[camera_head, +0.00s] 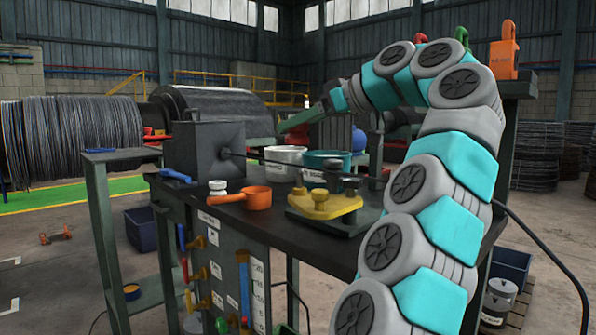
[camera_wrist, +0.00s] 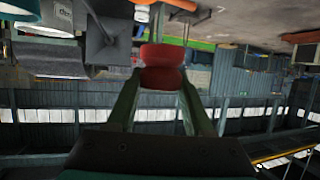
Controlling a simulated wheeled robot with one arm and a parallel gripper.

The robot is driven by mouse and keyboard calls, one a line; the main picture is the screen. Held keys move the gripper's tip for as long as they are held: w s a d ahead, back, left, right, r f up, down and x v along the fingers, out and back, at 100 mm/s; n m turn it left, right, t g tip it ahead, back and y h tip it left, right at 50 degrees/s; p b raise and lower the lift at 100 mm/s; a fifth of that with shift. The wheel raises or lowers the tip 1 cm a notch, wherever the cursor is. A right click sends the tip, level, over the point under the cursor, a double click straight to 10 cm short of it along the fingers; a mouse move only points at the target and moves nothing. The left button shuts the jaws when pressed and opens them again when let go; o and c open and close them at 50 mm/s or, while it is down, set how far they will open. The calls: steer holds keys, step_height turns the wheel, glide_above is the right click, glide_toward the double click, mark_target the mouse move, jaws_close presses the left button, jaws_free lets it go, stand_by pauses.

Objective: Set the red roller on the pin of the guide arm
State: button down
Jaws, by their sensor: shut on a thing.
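My gripper (camera_wrist: 160,73) is shut on the red roller (camera_wrist: 160,76) in the wrist view. The roller is rounded, with a waist-like line across it, and sits between the fingertips. A yellow plate (camera_head: 325,205) with several yellow and dark posts stands on the bench below and to the right of my gripper. I cannot tell which post is the guide arm's pin.
The dark bench top (camera_head: 245,215) carries a grey box (camera_head: 203,150) with a thin rod, a white tub (camera_head: 286,158), a teal tub (camera_head: 322,162), an orange handled cup (camera_head: 256,198) and a blue-handled tool (camera_head: 175,175). An orange padlock (camera_head: 504,55) stands at upper right.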

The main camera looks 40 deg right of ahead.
mark_target(298, 143)
steer(key=shift+d+f+b, duration=0.1)
steer(key=shift+f+b, duration=0.4)
steer(key=shift+f, duration=0.8)
steer(key=shift+f+b, duration=0.4)
steer(key=shift+f, duration=0.2)
steer(key=shift+w+f, duration=0.1)
steer(key=shift+f, duration=0.55)
steer(key=shift+f, duration=0.1)
steer(key=shift+f, duration=1.8)
steer(key=shift+c, duration=1.5)
jaws_free()
